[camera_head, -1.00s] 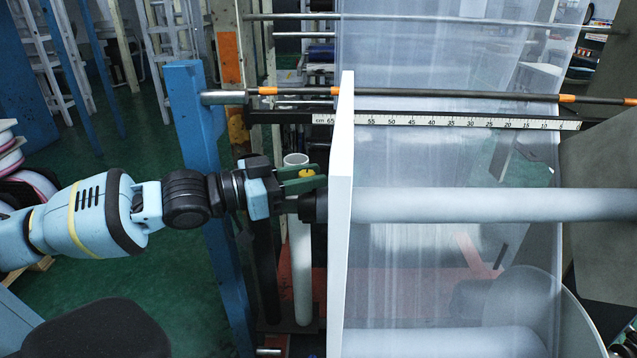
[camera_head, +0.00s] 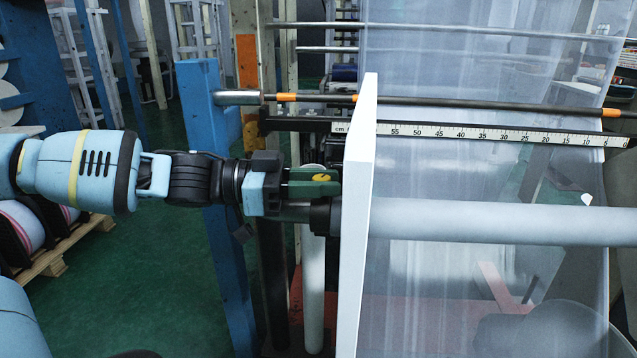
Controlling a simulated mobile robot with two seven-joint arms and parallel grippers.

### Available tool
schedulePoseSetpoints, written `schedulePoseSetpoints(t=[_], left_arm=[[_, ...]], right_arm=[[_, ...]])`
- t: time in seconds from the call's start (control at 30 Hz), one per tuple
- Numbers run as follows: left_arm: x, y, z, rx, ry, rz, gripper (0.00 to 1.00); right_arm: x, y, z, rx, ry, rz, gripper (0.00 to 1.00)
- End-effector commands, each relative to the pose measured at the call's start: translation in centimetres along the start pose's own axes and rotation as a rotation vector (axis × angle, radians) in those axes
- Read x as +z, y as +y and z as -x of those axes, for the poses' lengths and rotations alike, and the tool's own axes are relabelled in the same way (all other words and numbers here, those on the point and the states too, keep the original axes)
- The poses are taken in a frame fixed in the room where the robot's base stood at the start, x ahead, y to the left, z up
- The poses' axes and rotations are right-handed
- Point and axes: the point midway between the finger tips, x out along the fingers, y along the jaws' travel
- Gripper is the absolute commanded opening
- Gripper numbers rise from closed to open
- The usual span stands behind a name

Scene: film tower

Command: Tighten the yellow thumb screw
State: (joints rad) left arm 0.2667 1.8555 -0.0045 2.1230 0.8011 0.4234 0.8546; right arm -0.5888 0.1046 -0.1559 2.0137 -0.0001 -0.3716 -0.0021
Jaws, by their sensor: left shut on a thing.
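The yellow thumb screw (camera_head: 321,178) shows as a small yellow spot at the shaft end, just left of the white upright plate. My left gripper (camera_head: 318,182) comes in from the left, level, with its green fingers shut on the screw. The fingers cover part of the screw, so its full shape is hidden. The screw sits above the dark collar (camera_head: 322,216) at the end of the pale roller (camera_head: 480,219). My right gripper is not in view.
The white plate (camera_head: 357,200) stands close to the right of my left gripper. A blue post (camera_head: 205,150) stands behind my left arm. A cm ruler (camera_head: 480,133) and clear film (camera_head: 450,75) lie to the right. Green floor is open at lower left.

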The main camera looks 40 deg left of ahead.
Motion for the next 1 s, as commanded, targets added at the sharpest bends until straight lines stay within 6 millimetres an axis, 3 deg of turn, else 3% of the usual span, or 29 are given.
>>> schedulePoseSetpoints(t=[0.47, 0.5, 0.63, 1.0], left_arm=[[-0.19, 0.01, -0.02, 0.006, 0.002, -0.003, 0.01], [-0.19, 0.02, -0.02, 0.007, 0.002, -0.003, 0.26], [-0.15, 0.05, -0.02, 0.007, 0.002, -0.002, 0.43], [-0.12, 0.06, 0.16, 0.007, 0.001, -0.001, 0.44]], right_arm=[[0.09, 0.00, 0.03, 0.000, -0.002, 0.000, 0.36], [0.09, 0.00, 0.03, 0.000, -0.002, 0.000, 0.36], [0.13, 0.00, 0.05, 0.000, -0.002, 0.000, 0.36], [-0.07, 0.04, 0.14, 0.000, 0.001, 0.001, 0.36]])
